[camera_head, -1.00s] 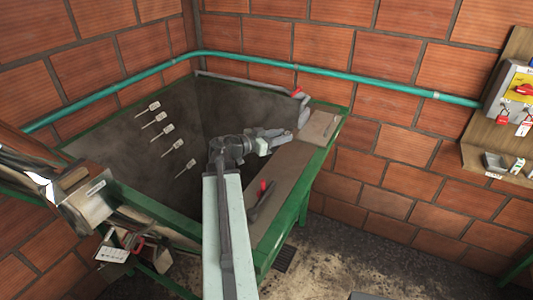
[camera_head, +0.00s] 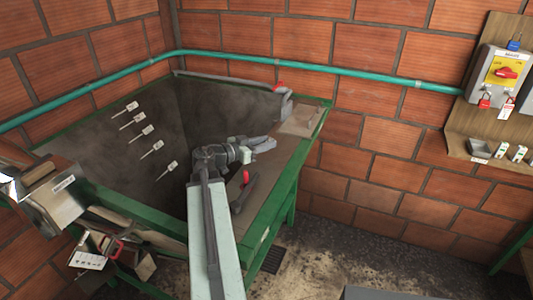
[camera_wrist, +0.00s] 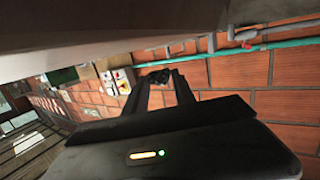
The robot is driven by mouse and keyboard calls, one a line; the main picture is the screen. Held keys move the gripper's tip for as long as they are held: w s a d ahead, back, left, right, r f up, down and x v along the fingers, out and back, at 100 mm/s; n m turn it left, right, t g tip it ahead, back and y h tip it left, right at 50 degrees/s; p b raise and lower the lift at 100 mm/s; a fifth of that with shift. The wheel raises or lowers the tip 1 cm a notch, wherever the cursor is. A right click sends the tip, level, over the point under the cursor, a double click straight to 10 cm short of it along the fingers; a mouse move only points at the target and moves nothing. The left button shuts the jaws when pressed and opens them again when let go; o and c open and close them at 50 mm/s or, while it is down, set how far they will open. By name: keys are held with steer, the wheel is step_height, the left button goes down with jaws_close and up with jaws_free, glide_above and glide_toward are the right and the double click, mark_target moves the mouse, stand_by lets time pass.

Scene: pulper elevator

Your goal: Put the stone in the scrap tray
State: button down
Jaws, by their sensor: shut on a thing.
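My gripper (camera_head: 262,145) is at the end of my pale arm, above the right-hand ledge of the green-framed hopper. In the wrist view its two dark fingers (camera_wrist: 160,88) reach forward and close on a small, dark, rough lump at their tips, which looks like the stone (camera_wrist: 157,77). In the head view the stone is too small or hidden to make out. I cannot identify the scrap tray for certain. A plain grey edge (camera_head: 378,293) shows at the bottom of the head view, mostly cut off.
The hopper's sloped wall (camera_head: 110,125) carries several white tags. A red-handled tool (camera_head: 244,190) lies on the ledge, close to my arm. A flat plate (camera_head: 302,120) sits at the ledge's far end. A switch box (camera_head: 503,75) hangs on the right wall. Dirty floor (camera_head: 310,265) is open at the right.

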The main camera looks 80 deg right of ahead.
mark_target(265, 155)
step_height(265, 155, down, 4)
steer(key=b, duration=0.3)
steer(key=shift+r, duration=0.35)
steer(key=shift+f, duration=0.1)
steer(key=c, duration=1)
jaws_free()
steer(key=shift+c, duration=0.2)
